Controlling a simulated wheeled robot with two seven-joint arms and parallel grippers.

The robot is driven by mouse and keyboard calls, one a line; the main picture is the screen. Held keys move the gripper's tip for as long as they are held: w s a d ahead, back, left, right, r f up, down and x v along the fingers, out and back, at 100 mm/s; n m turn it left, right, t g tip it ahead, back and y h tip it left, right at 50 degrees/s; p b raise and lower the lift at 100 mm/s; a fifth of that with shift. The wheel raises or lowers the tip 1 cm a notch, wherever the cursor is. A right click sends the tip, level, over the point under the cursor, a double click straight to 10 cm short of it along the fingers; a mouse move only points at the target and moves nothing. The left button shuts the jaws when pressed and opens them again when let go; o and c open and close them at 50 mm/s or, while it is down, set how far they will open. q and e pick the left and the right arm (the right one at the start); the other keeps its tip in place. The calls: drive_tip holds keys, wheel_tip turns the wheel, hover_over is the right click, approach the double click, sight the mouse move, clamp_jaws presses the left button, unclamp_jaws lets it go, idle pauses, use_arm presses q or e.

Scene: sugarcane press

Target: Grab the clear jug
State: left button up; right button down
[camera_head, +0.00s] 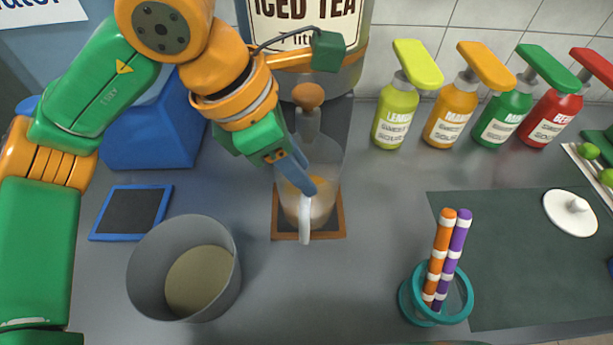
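The clear jug (325,205) stands upright on a brown-framed coaster (335,227), below the tap of the iced tea dispenser. A little brownish content shows low inside it. Its pale handle (304,222) faces the front. My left gripper (306,184) reaches down from the upper left, with its blue-grey fingers at the top of the handle. The fingers overlap in this view, so I cannot tell whether they are open, or touch the handle. My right gripper is not in view.
The iced tea dispenser (345,60) stands behind the jug. A grey pot (150,270) is at front left, beside a small blue-framed board (132,212). Several pump bottles (450,115) line the back right. A teal holder (407,300) with striped straws stands at front right.

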sight(314, 204)
use_arm(q)
drive_tip(key=x, duration=0.5)
drive_tip(key=shift+s+d+p, duration=0.15)
drive_tip(key=shift+s+p, duration=0.15)
drive_tip(key=shift+s, duration=0.1)
clamp_jaws()
idle(0.9)
